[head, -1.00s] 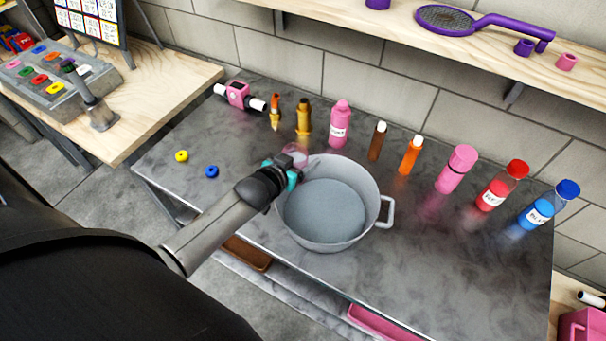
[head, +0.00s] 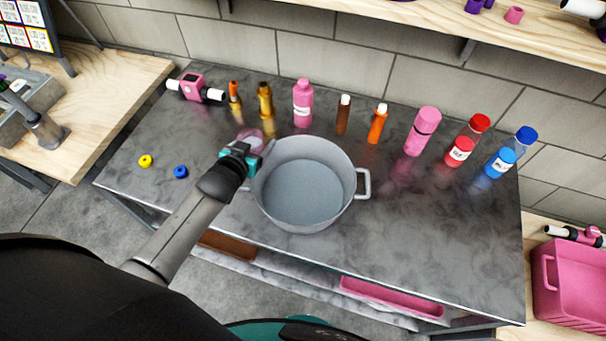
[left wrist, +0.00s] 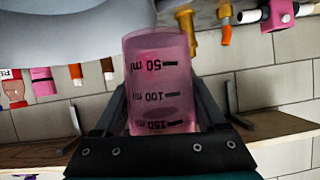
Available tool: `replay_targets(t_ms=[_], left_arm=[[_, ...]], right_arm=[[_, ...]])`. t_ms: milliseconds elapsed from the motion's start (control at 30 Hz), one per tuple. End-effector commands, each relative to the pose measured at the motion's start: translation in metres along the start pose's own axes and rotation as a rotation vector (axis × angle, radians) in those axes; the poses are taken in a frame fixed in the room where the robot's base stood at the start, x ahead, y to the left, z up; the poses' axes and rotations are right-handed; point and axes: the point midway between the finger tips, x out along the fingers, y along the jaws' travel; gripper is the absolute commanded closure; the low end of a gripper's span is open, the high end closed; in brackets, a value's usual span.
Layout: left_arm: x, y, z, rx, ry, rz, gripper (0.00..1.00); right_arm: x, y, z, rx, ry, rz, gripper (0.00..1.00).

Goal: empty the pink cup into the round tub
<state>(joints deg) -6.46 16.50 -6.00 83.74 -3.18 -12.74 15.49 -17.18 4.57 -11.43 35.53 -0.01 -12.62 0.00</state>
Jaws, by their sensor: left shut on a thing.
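The pink see-through cup (head: 254,137) is at the upper left rim of the round tub. It fills the middle of the left wrist view (left wrist: 160,75), with 50, 100 and 150 ml marks. My left gripper (head: 242,148) is shut on the cup, with a finger on each side. Whether the cup holds anything is not clear. The round grey tub (head: 308,190) stands on the dark table, with a handle on its right. Its inside looks bare and grey. The tub's pale side also shows in the left wrist view (left wrist: 60,25). My right gripper is not in view.
Several bottles, including a pink one (head: 303,105) and a blue-capped one (head: 510,155), line the table's back. The table right of the tub is clear.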

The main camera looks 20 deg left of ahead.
Motion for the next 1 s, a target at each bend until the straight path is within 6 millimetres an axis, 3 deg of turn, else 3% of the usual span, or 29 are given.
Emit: replay_targets(t_ms=[200,800,1000], left_arm=[[-0.001,0.006,-0.004,0.094,-0.005,-0.049,0.94],[0.008,0.025,0.011,0.364,-0.028,-0.179,0.94],[0.007,0.026,0.009,0.393,-0.030,-0.192,0.94]], right_arm=[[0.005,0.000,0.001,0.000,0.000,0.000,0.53],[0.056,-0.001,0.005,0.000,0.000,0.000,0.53],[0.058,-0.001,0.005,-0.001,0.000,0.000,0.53]])
